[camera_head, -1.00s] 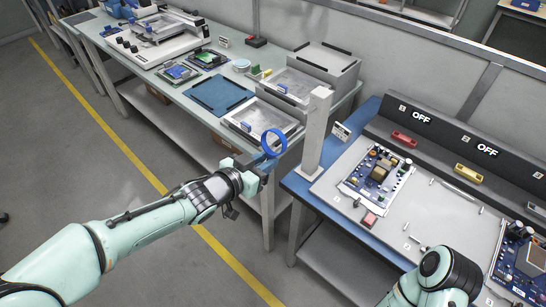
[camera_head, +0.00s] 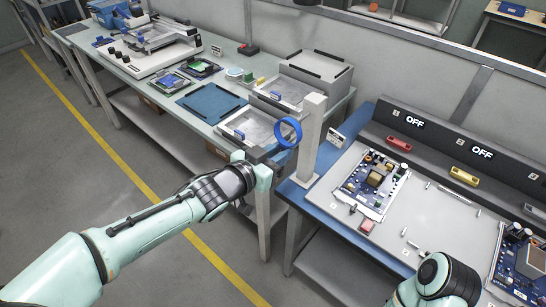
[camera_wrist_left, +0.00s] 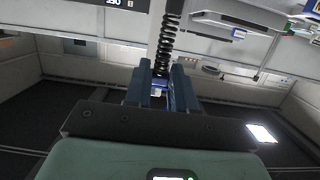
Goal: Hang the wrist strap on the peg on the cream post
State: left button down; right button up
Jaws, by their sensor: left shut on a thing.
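The wrist strap (camera_head: 288,132) is a blue loop held upright at the tip of my left gripper (camera_head: 272,156). The gripper is shut on it. In the left wrist view, the fingers (camera_wrist_left: 161,88) close around a small blue part, and a black coiled cord (camera_wrist_left: 167,42) runs away from it. The cream post (camera_head: 311,138) stands upright on the blue-edged bench, just right of the loop. In the head view the loop appears slightly left of the post, with a small gap. I cannot make out the peg. My right gripper is out of the picture.
The bench (camera_head: 332,205) right of the post carries a circuit board (camera_head: 371,183) and small parts. A grey console (camera_head: 445,150) with OFF displays stands behind. Left is a long table with trays (camera_head: 250,127) and a blue mat (camera_head: 211,102). Floor at left is clear.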

pick_arm(q)
jog(key=shift+r+b+x, duration=0.1)
jog(key=shift+b+x, duration=0.05)
jog(key=shift+x, duration=0.9)
jog(key=shift+r+b+x, duration=0.15)
jog(key=shift+x, duration=0.9)
jog(key=shift+w+d+f, duration=0.4)
jog(key=shift+w+f, duration=0.15)
jog(key=shift+w, duration=0.05)
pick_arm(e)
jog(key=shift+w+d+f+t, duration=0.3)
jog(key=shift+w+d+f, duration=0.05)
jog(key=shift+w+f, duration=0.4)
pick_arm(q)
jog(key=c, duration=0.9)
grip_release()
jog(key=shift+o, duration=0.2)
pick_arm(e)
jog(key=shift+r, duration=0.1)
